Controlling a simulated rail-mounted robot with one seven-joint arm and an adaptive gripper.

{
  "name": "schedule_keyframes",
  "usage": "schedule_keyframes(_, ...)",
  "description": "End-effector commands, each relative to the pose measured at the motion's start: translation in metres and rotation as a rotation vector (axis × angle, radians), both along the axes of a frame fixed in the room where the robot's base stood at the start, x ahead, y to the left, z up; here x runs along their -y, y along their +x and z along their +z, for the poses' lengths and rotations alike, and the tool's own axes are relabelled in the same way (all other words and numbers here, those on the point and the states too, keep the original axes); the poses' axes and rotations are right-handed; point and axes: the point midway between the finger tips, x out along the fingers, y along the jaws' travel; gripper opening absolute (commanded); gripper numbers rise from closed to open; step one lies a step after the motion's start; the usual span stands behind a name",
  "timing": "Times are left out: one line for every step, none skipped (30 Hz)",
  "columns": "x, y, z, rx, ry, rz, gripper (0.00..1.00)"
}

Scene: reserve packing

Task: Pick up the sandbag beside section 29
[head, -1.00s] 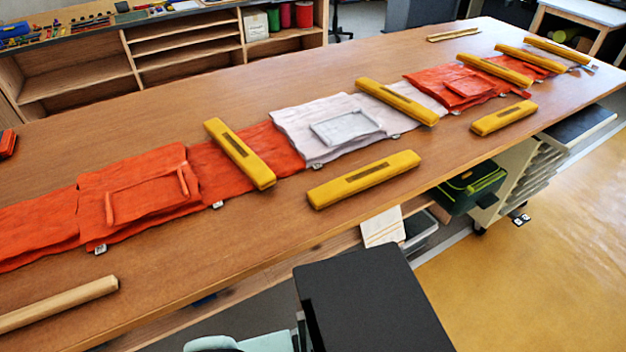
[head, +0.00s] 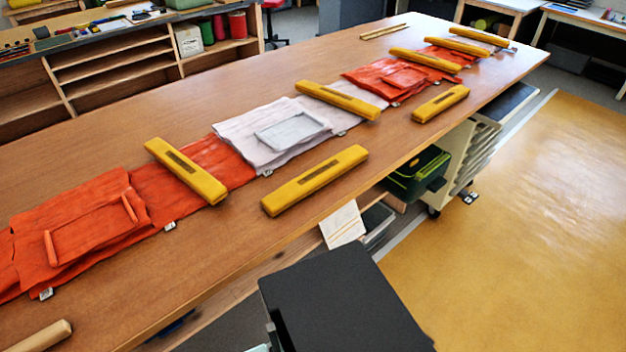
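Several long yellow sandbags show in the head view. One sandbag (head: 315,180) lies on the bare wood of the table, in front of the white fabric section (head: 284,133). Another yellow sandbag (head: 441,103) lies on bare wood farther back, beside the far orange section (head: 388,79). Other sandbags lie across the fabric strip, such as one on the near orange part (head: 186,171) and one over the white part (head: 338,100). Small white tags sit along the fabric's front edge, too small to read, so I cannot tell which section is 29. My gripper is not in view.
The long wooden table (head: 200,262) runs from near left to far right. Wooden sticks lie at its near left (head: 42,336) and far end (head: 384,31). A green-black case (head: 418,172) and a drawer cart (head: 462,160) stand below the edge. The yellow floor at right is clear.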

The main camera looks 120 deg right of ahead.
Motion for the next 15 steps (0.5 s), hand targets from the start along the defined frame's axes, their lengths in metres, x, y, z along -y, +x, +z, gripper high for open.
schedule_keyframes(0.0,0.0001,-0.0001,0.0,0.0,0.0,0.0)
schedule_keyframes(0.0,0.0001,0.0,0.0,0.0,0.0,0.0)
schedule_keyframes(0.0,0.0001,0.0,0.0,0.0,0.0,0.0)
schedule_keyframes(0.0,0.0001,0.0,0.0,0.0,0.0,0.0)
schedule_keyframes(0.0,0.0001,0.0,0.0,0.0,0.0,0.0)
schedule_keyframes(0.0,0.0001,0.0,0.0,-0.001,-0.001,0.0)
schedule_keyframes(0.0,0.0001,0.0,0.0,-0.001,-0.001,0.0)
schedule_keyframes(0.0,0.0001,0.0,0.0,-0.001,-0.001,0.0)
schedule_keyframes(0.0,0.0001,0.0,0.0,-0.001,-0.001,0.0)
schedule_keyframes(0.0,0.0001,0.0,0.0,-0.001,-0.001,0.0)
schedule_keyframes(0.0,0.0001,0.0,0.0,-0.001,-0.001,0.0)
schedule_keyframes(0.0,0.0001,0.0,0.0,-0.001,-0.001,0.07)
schedule_keyframes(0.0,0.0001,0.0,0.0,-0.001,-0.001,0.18)
schedule_keyframes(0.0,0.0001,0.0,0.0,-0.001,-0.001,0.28)
schedule_keyframes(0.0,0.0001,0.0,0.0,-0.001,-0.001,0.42)
